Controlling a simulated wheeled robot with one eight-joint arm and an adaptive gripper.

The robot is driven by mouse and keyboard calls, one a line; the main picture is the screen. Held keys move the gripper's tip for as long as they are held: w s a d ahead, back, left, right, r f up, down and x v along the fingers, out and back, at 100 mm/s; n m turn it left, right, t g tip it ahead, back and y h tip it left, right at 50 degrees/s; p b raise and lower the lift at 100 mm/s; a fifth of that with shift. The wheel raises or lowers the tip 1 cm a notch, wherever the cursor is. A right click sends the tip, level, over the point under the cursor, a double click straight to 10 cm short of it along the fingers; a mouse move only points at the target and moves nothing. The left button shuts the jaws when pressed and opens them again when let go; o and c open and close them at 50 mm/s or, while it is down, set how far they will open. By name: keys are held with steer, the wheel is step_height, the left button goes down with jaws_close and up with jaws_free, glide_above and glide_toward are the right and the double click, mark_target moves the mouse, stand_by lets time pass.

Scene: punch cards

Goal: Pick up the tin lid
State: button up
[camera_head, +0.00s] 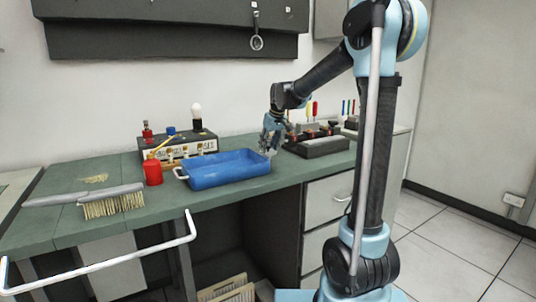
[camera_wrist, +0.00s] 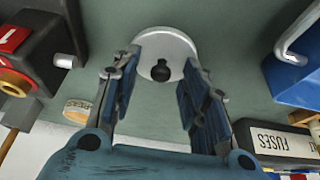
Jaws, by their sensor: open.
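The tin lid (camera_wrist: 183,45) is a round, pale grey disc with a dark knob at its middle. In the wrist view it lies on the green bench top at the top centre, with its near part between my fingers. My gripper (camera_wrist: 163,78) is open, one blue finger on each side of the lid's knob, and nothing is held. I cannot tell whether the fingers touch the lid. In the head view my gripper (camera_head: 270,143) hangs low over the bench, by the right end of the blue tray; I cannot make out the lid there.
The blue tray (camera_head: 228,182) stands close left of my gripper. A dark tool rack (camera_head: 318,148) stands close right. The wrist view shows a fuses box (camera_wrist: 283,143) and a black block (camera_wrist: 50,45) nearby.

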jaws_close()
